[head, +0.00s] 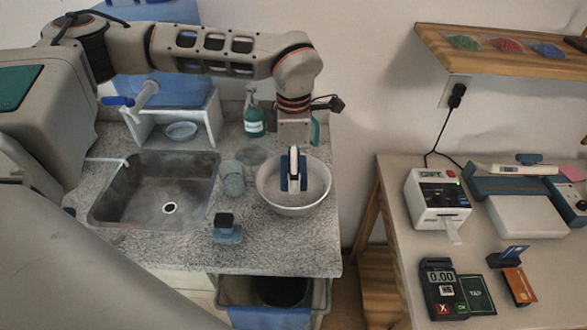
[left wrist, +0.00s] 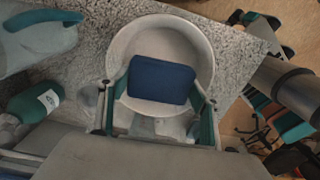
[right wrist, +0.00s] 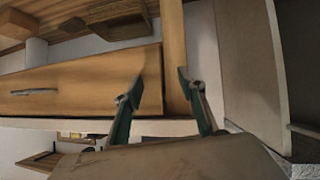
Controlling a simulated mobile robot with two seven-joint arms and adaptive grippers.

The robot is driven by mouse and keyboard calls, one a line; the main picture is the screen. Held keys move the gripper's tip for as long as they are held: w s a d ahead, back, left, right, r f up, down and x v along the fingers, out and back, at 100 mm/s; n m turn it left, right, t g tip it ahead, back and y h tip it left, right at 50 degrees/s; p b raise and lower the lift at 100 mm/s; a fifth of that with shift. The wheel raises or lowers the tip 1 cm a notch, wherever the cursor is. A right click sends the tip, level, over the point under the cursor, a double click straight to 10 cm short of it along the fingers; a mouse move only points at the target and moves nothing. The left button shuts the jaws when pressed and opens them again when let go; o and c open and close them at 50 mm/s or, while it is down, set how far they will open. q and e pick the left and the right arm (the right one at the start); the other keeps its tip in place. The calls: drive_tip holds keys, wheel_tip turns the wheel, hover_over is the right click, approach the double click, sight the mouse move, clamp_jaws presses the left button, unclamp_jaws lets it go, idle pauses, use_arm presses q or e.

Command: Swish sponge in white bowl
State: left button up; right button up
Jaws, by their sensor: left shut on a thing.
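The white bowl (head: 322,183) stands at the right end of the granite counter, and it fills the upper middle of the left wrist view (left wrist: 203,50). My left gripper (head: 293,186) reaches down over the bowl. In the left wrist view its two fingers (left wrist: 158,98) are shut on the dark blue sponge (left wrist: 161,80), one at each side. The sponge is over the bowl's inside; I cannot tell whether it touches the bottom. My right gripper (right wrist: 156,88) shows only in the right wrist view, open and empty in front of wooden furniture.
A green soap bottle (head: 253,121) stands behind. A table (head: 400,180) with a card reader (head: 441,287) is at the right, past a gap.

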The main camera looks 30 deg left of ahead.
use_arm(q)
drive_tip(key=shift+r+p, duration=0.65)
drive_tip(key=shift+r, duration=0.5)
drive_tip(key=shift+r+p, duration=0.45)
drive_tip(key=shift+r, duration=0.75)
drive_tip(key=shift+r, duration=0.1)
drive_tip(key=shift+r, duration=0.45)
drive_tip(key=shift+f+b, duration=0.5)
drive_tip(key=shift+f, duration=0.1)
drive_tip(key=shift+r, duration=0.15)
idle(0.9)
